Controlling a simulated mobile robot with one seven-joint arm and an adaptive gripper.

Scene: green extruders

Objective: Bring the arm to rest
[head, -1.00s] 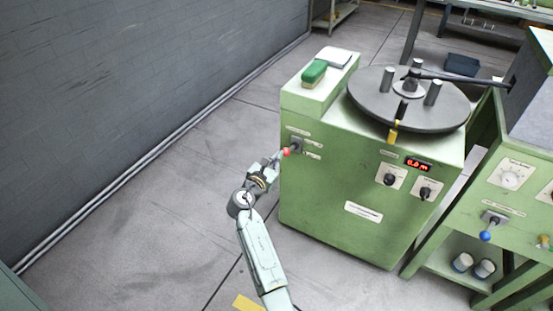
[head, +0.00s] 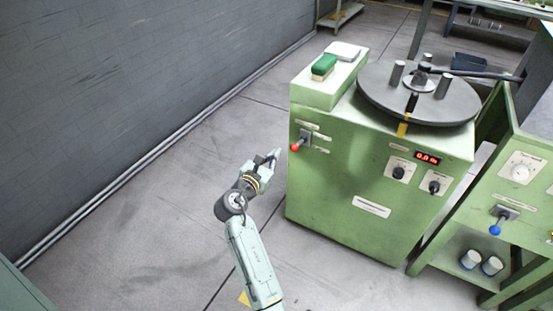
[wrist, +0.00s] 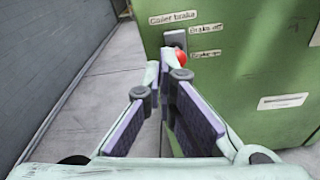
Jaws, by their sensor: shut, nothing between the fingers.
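My gripper (head: 275,155) is at the end of my raised arm, to the left of the green machine (head: 345,190). Its fingers are shut and empty; in the wrist view the fingertips (wrist: 163,62) meet in front of the machine. A lever with a red knob (head: 295,147) sits on the machine's upper left side, apart from the gripper in the head view. In the wrist view the red knob (wrist: 181,57) shows just beyond the fingertips, beside labels reading "Coiler brake" and "Brake off".
A round dark turntable (head: 455,105) with posts tops the machine. A second green machine with a blue-knobbed lever (head: 495,229) stands right. A grey wall (head: 130,90) runs along the left. The floor (head: 150,210) between is clear.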

